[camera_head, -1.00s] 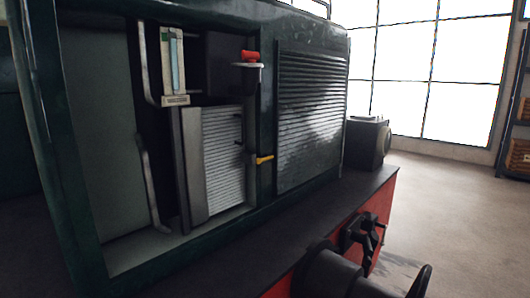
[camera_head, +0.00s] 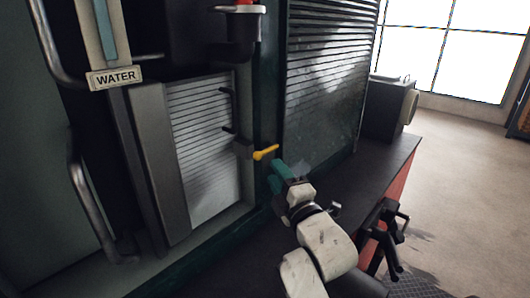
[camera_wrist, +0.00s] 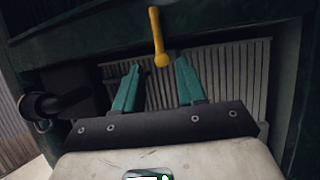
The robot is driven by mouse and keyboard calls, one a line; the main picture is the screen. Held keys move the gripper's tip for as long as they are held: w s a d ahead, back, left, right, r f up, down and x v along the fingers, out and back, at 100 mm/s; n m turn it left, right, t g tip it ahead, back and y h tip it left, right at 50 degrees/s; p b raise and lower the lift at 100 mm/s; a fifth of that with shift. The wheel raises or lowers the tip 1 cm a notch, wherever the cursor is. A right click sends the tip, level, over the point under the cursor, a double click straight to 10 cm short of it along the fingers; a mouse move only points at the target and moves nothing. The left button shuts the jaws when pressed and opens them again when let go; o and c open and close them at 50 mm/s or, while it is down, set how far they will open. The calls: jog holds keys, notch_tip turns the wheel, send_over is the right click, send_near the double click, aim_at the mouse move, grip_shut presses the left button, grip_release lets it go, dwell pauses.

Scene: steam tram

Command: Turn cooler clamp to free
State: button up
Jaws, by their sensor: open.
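The cooler clamp is a small yellow lever (camera_head: 265,152) on a dark block at the right edge of the finned cooler (camera_head: 205,140). In the head view it points right and slightly up. My gripper (camera_head: 277,175) is just to the right of and below the lever, apart from it as far as I can tell. In the wrist view the two teal fingers (camera_wrist: 158,80) are spread open with nothing between them. The yellow lever (camera_wrist: 158,38) shows above the fingertips there, its rounded end nearest the gap. The finned cooler (camera_wrist: 235,75) fills the background.
A louvred panel (camera_head: 325,85) stands right of the lever. A gauge marked WATER (camera_head: 115,78) and bent metal pipes (camera_head: 95,210) are at the left. A dark pipe with a red top (camera_head: 240,35) is above. A dark ledge (camera_head: 350,175) runs below the panel.

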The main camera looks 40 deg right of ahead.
aim_at(263, 155)
jog(key=p+x, duration=0.1)
jog(key=x, duration=0.6)
jog(key=shift+w+p, duration=0.15)
jog(key=shift+p, duration=0.15)
grip_shut()
